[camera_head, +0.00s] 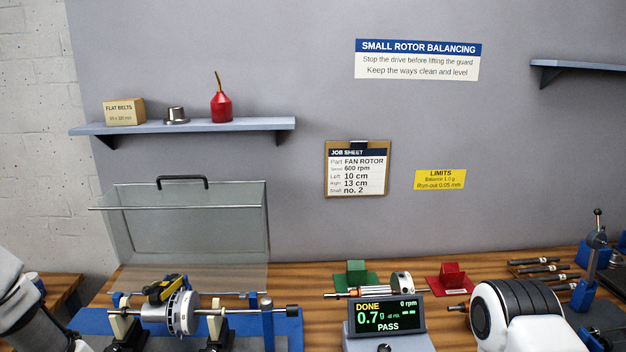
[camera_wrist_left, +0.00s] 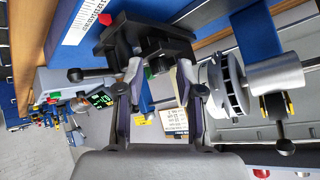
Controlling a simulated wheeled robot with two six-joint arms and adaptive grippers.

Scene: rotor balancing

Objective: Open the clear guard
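The clear guard (camera_head: 185,228) stands raised behind the balancing machine in the head view, with its black handle (camera_head: 181,179) at the top. Below and in front of it, the silver rotor (camera_head: 183,312) sits on its shaft between the supports, uncovered; it also shows in the left wrist view (camera_wrist_left: 225,85). My left gripper (camera_wrist_left: 158,82) is open, its two fingers apart near the machine's supports, and seems to hold nothing. My right gripper is in neither view.
A display (camera_head: 384,317) reads DONE, 0.7 g, 0 rpm, PASS. A green block (camera_head: 357,274), a red block (camera_head: 452,275) and another small rotor (camera_head: 401,283) are on the wooden bench. A shelf (camera_head: 185,126) hangs above the guard.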

